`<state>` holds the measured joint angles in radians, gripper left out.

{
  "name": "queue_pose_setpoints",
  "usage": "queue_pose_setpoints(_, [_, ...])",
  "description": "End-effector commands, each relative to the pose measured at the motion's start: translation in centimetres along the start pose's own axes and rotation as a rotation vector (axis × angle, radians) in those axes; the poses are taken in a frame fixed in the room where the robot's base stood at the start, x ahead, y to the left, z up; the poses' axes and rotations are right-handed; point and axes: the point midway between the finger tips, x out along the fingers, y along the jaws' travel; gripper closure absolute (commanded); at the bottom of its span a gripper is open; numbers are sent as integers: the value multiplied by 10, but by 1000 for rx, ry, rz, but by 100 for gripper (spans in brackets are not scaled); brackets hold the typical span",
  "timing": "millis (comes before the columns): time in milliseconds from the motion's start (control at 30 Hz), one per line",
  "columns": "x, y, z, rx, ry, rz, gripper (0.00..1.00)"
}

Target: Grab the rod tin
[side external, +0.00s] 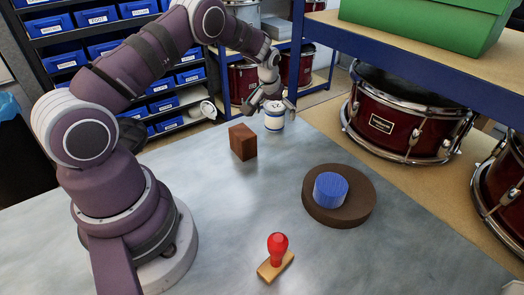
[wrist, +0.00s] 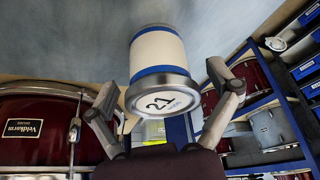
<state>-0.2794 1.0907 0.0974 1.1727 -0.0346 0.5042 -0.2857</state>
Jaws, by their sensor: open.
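A white tin (side external: 274,123) with blue bands and a metal lid stands upright near the far edge of the grey table. It also shows in the wrist view (wrist: 158,50), where its lid faces me and carries a label with the number 21 and smaller, unreadable print. My gripper (side external: 272,106) is at the top of the tin, pointing down. In the wrist view my gripper (wrist: 162,78) is open, with one finger on each side of the tin's lid end. A gap shows beside each finger, and I cannot see either touching the tin.
A brown block (side external: 243,142) stands close to the tin, on its left. A blue cylinder (side external: 330,189) sits on a round brown base (side external: 338,217) to the right. A red-handled stamp (side external: 277,257) stands at the front. Drums (side external: 400,120) and shelving lie beyond the table (side external: 220,215).

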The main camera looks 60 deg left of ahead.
Motion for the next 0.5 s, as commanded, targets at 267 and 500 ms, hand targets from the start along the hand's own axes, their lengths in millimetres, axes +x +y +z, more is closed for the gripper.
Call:
queue_pose_setpoints(267, [8,0,0,0,0,0,12])
queue_pose_setpoints(500, [7,0,0,0,0,0,39])
